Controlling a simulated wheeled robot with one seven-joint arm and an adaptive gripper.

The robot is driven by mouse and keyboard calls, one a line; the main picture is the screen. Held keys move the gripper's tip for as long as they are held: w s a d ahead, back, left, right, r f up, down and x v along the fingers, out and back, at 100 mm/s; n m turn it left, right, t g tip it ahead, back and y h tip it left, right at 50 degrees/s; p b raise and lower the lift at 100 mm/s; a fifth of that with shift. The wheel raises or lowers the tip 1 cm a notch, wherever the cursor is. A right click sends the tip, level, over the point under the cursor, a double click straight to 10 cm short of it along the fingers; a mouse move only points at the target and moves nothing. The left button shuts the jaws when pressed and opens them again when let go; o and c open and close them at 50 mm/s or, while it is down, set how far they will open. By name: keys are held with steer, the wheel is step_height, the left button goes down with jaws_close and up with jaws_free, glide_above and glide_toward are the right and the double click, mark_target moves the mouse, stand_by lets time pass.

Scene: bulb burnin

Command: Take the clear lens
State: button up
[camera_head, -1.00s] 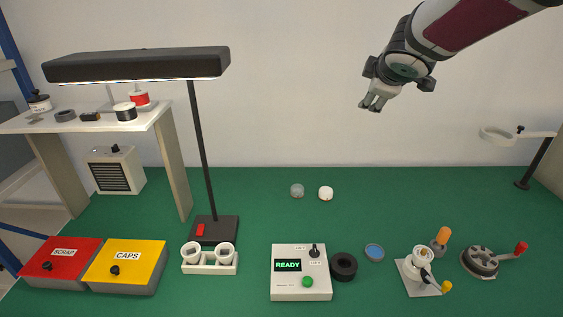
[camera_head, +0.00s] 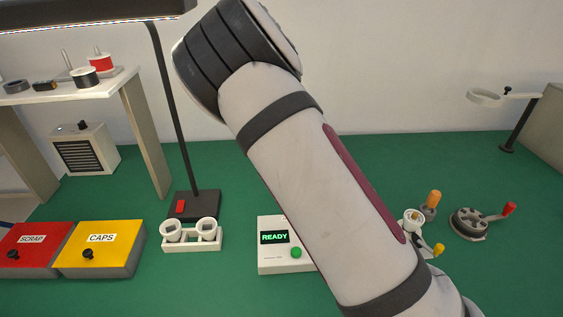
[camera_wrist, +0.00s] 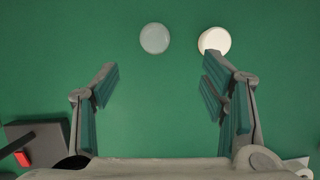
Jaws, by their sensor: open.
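The clear lens (camera_wrist: 154,38) is a small, pale, see-through round disc on the green mat in the wrist view. It lies ahead of my gripper (camera_wrist: 160,82), a little left of the middle line between the fingertips. My gripper is open and empty, with its fingers spread wide above the mat. A white lens (camera_wrist: 215,40) lies just right of the clear one, beyond the right fingertip. In the head view my arm hides both lenses and the gripper.
A black lamp base with a red switch (camera_wrist: 22,158) is at lower left in the wrist view. The head view shows a white box reading READY (camera_head: 274,237), a white cup holder (camera_head: 192,242), a yellow CAPS box (camera_head: 100,262) and a red SCRAP box (camera_head: 30,262).

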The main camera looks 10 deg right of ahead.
steer(key=x, duration=0.7)
steer(key=shift+b, duration=0.4)
steer(key=shift+a+x, duration=0.2)
steer(key=shift+x, duration=1.3)
steer(key=shift+a+x, duration=0.25)
steer(key=shift+x, duration=1.2)
steer(key=c, duration=0.8)
